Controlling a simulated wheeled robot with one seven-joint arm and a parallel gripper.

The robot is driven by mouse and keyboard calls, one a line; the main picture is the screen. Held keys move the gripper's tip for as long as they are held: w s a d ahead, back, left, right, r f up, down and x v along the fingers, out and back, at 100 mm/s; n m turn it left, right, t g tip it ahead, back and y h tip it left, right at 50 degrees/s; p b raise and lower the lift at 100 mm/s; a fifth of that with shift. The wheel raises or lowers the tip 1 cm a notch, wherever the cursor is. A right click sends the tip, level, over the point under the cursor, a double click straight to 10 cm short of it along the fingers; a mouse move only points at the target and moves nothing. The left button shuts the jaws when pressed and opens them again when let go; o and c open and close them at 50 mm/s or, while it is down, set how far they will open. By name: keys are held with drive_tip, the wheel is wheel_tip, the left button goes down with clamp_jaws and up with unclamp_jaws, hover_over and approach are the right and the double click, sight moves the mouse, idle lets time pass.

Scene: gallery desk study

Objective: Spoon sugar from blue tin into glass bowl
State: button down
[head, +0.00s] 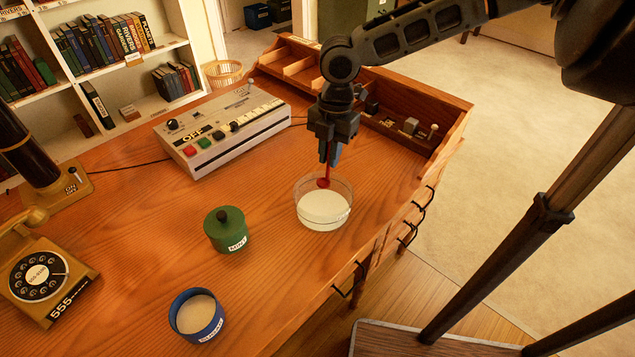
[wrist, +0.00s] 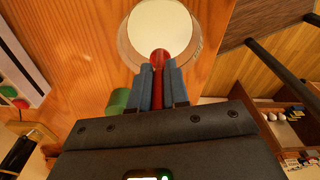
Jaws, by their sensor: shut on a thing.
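The blue tin (head: 196,316) stands open at the front left of the desk, with pale contents inside. The glass bowl (head: 323,203) stands near the desk's right edge and holds white stuff; its round rim also shows in the wrist view (wrist: 125,38). My gripper (head: 329,160) points down above the bowl, shut on a red spoon (head: 324,183). The spoon's red end is at the bowl's far side; it also shows between the fingers in the wrist view (wrist: 158,62). I cannot tell whether the spoon carries any sugar or touches the bowl's contents.
A green lidded tin labelled MINT (head: 227,230) stands between the blue tin and the bowl. A switch console (head: 222,128) is behind, a yellow telephone (head: 45,270) at left. A wooden organizer (head: 450,118) lines the desk's back right. Wood around the bowl is clear.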

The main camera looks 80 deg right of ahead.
drive_tip(key=shift+r, duration=1.5)
idle(0.5)
